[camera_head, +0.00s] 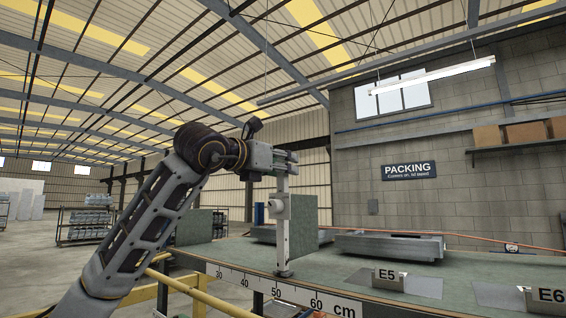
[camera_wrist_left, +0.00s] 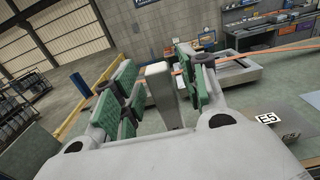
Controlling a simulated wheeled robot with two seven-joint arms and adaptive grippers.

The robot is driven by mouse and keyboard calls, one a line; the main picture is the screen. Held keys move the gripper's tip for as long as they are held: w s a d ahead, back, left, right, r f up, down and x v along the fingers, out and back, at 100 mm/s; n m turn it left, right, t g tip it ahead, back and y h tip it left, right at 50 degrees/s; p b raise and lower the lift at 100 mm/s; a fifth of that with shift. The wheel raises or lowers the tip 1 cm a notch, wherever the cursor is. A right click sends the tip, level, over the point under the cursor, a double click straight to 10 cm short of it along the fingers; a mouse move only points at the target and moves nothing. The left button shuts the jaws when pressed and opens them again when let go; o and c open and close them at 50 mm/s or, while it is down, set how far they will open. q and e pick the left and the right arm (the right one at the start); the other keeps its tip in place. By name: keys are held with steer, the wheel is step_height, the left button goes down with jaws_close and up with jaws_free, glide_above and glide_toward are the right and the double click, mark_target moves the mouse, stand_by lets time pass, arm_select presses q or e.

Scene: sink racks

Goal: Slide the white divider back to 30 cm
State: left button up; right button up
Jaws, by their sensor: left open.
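The white divider (camera_head: 283,238) shows as an upright pale post with a knob on its side and a small foot at the bench's front edge. Its foot stands near the 50 mark of the cm scale (camera_head: 262,286); the 30 mark is further left. My left gripper (camera_head: 284,164) is at the top of the post, coming from the left. In the left wrist view the post (camera_wrist_left: 165,101) stands between the green-padded fingers, which are apart, with gaps visible on both sides. My right gripper is not in view.
A grey-green upright panel (camera_head: 303,226) is just behind the post, and another (camera_head: 195,227) stands further left. A grey metal part (camera_head: 388,245) lies on the bench behind. Label blocks E5 (camera_head: 388,279) and E6 (camera_head: 546,299) are at right. A yellow rail (camera_head: 190,290) runs in front.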

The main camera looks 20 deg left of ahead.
arm_select(q)
steer(key=shift+w+d, duration=0.1)
steer(key=shift+w, duration=0.3)
jaws_close()
